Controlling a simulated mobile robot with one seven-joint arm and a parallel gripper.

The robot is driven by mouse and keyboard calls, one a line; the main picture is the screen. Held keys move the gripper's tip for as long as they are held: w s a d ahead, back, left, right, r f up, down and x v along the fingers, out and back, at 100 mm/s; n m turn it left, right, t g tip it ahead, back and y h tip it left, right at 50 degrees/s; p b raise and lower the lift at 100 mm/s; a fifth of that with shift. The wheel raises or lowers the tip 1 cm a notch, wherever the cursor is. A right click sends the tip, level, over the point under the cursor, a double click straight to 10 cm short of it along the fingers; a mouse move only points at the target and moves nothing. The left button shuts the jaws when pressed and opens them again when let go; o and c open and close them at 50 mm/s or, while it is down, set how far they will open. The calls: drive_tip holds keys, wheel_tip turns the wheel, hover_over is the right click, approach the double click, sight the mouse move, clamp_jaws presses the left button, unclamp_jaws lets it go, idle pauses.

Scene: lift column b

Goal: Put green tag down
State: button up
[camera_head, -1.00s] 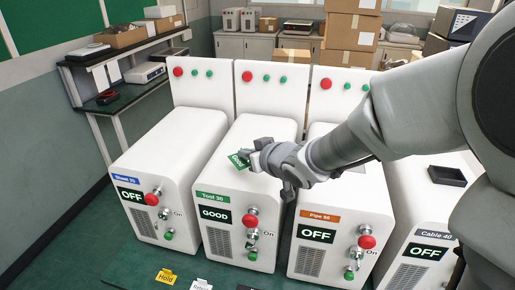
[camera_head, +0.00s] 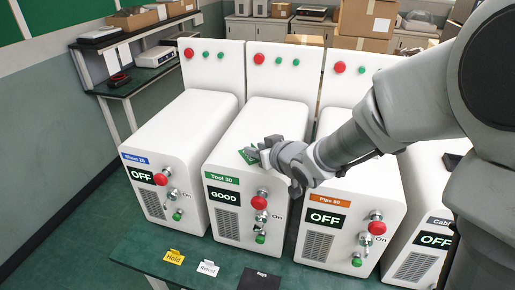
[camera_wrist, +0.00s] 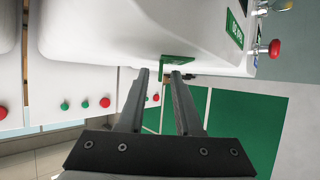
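The green tag (camera_head: 249,156) is at the top of the white Tool 30 machine (camera_head: 226,160), whose screen reads GOOD. In the wrist view the tag (camera_wrist: 180,59) shows against the white casing just past my fingertips, with a narrow green part reaching down between them. My gripper (camera_head: 262,154) is over the front part of that machine's top. In the wrist view my gripper's fingers (camera_wrist: 160,74) stand apart, with visible gaps beside the tag's narrow part. Whether the tag lies fully flat is hard to tell.
The Sheet 20 machine (camera_head: 180,125) stands left and the Pipe 60 machine (camera_head: 375,190) right, both reading OFF. A yellow Hold tag (camera_head: 174,257), a white tag (camera_head: 208,268) and a black tag (camera_head: 260,280) lie on the green front ledge. Shelves (camera_head: 150,75) stand at the left wall.

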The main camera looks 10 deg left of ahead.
drive_tip(key=shift+r, duration=0.1)
drive_tip(key=shift+r, duration=0.2)
drive_tip(key=p+v, duration=0.3)
drive_tip(key=v, duration=0.9)
drive_tip(key=s+d+r+m+h, duration=0.2)
drive_tip(key=d+m+h, duration=0.15)
drive_tip(key=d, duration=0.45)
drive_tip(key=s+d+r+m+h, duration=0.2)
drive_tip(key=d+h, duration=0.3)
drive_tip(key=d, duration=0.2)
drive_tip(key=s+d+m+g, duration=0.1)
drive_tip(key=s+g, duration=0.3)
drive_tip(key=s, duration=0.9)
drive_tip(key=shift+s+r+m+g+y, duration=0.15)
drive_tip(key=shift+r+m+g+y, duration=0.2)
drive_tip(key=shift+m, duration=0.1)
